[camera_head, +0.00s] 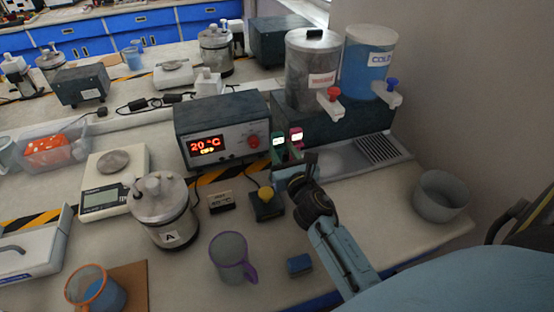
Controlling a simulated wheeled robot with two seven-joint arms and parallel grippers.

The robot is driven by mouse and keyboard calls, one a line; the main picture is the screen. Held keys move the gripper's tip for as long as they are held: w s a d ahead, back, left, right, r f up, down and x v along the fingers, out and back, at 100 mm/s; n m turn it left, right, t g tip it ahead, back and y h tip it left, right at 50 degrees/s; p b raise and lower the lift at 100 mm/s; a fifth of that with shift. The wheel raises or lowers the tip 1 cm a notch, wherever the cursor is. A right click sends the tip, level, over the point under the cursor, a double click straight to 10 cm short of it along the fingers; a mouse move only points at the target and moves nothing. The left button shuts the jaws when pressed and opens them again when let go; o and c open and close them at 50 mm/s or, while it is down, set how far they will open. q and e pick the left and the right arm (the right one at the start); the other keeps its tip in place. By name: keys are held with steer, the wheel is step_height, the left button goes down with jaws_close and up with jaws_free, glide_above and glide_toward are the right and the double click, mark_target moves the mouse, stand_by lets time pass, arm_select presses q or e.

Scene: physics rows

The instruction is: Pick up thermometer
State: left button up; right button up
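Two small handheld devices with lit screens, one green (279,141) and one pink-red (297,136), stand side by side between the control box and the dispenser base. They look like digital thermometers, but their lower parts are hidden. My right gripper (290,164) is just in front of and below them, its arm coming in from the lower right. The fingers are small and dark here. I cannot tell whether they are open or touch either device. My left gripper is not in view.
A control box (222,130) reading 20 °C stands left of the gripper. Hot (313,72) and cold (368,62) dispensers stand behind. Nearby are a metal vessel marked A (162,210), a purple-handled mug (231,257), a blue block (300,264) and a grey bowl (440,195).

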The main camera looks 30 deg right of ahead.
mark_target(278, 141)
steer(key=shift+x, duration=2.75)
steer(key=shift+d+r, duration=0.1)
steer(key=shift+r, duration=0.05)
jaws_close()
